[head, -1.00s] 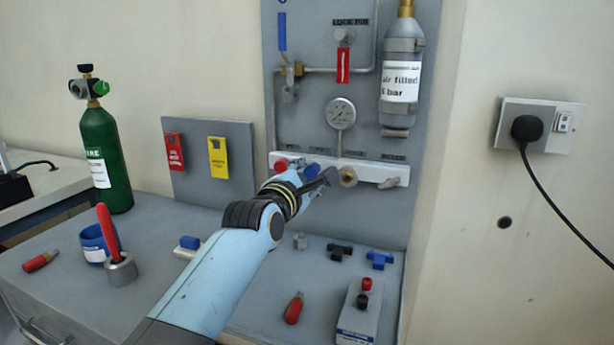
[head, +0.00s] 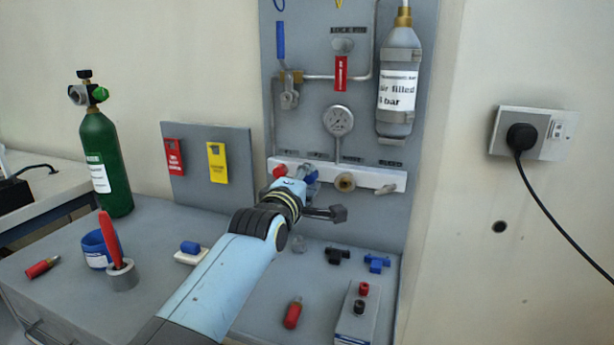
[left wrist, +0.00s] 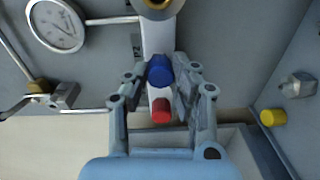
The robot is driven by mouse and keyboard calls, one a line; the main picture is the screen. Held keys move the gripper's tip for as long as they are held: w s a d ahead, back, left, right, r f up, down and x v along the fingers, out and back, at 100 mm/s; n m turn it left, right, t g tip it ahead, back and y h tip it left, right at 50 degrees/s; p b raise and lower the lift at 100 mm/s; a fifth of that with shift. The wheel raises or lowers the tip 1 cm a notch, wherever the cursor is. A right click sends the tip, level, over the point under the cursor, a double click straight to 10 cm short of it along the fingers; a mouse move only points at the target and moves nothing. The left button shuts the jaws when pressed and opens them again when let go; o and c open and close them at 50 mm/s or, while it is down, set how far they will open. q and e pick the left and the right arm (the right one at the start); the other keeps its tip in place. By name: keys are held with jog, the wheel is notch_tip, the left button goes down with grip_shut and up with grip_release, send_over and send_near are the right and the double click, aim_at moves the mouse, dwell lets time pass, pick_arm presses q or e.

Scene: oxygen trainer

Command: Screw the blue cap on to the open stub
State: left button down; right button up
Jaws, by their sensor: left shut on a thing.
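The blue cap (head: 311,177) is at the white manifold bar (head: 375,178), between a red cap (head: 280,171) and the brass stub (head: 345,182). My left gripper (head: 322,192) reaches the bar from the front. In the left wrist view the blue cap (left wrist: 159,70) is between the fingertips of my left gripper (left wrist: 160,76), which is shut on it. The red cap (left wrist: 160,111) is just below it there, and a brass ring (left wrist: 157,4) is cut off at the top edge. I cannot tell whether the cap sits on a stub. My right gripper is not in view.
A pressure gauge (head: 338,120) and a grey bottle (head: 398,90) are above the bar. Black (head: 337,256) and blue (head: 377,263) fittings and a red-handled piece (head: 292,313) lie on the bench. A green cylinder (head: 104,160) stands at the left.

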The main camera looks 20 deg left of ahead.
pick_arm(q)
jog(key=m, duration=0.2)
jog(key=shift+m, duration=0.8)
jog(key=m, duration=0.3)
jog(key=shift+m, duration=0.3)
jog(key=m, duration=0.3)
jog(key=shift+f, duration=0.1)
jog(key=m, duration=0.3)
jog(key=shift+d+m, duration=0.1)
jog(key=shift+m, duration=0.2)
